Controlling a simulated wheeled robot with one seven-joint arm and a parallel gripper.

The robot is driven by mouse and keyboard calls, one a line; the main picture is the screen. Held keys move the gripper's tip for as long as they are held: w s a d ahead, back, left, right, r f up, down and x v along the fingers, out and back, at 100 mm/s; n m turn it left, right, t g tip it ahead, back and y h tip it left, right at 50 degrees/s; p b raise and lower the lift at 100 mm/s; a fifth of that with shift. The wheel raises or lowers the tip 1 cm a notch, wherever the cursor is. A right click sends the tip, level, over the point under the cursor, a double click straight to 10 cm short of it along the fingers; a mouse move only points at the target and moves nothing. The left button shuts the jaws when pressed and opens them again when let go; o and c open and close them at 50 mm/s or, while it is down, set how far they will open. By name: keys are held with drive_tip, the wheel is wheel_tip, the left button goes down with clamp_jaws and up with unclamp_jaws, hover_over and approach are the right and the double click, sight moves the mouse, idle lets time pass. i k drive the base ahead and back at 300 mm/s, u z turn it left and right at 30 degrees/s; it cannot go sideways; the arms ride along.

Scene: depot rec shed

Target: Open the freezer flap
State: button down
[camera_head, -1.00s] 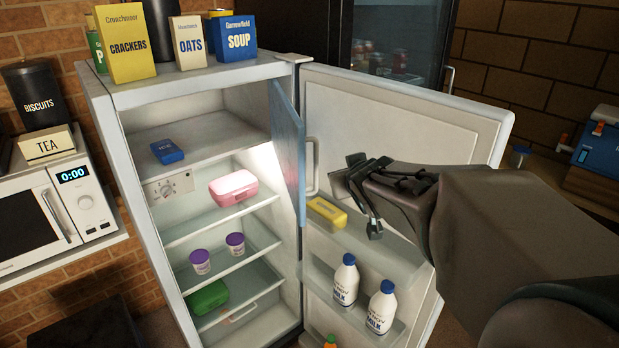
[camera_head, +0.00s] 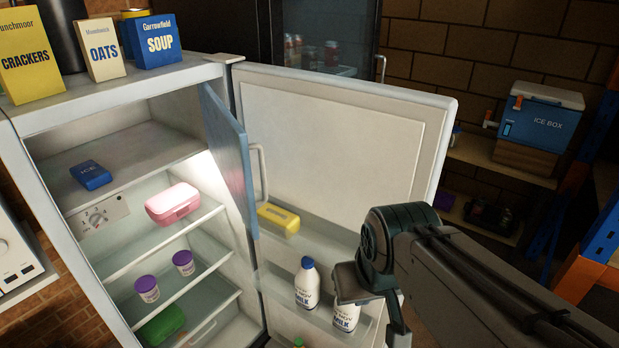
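The fridge (camera_head: 135,97) stands with its big white door (camera_head: 345,135) swung open to the right. The freezer flap (camera_head: 228,150) is a blue-grey panel hinged at the right of the top compartment. It stands swung outward, with its pale handle (camera_head: 262,172) on the side facing the door. The freezer compartment (camera_head: 130,150) is uncovered, and a blue ice pack (camera_head: 91,174) lies in it. My gripper (camera_head: 370,290) is right of the flap, in front of the door shelves and apart from the handle. Its fingers are not clear enough to tell their opening.
A pink box (camera_head: 172,203) and purple-lidded tubs (camera_head: 183,263) sit on the fridge shelves. An ice box (camera_head: 541,118) stands at the right.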

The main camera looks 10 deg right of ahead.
sight(228, 146)
drive_tip(key=z, duration=0.35)
drive_tip(key=k, duration=0.6)
drive_tip(key=u, duration=1.15)
drive_tip(key=i, duration=0.5)
drive_tip(key=z, duration=0.05)
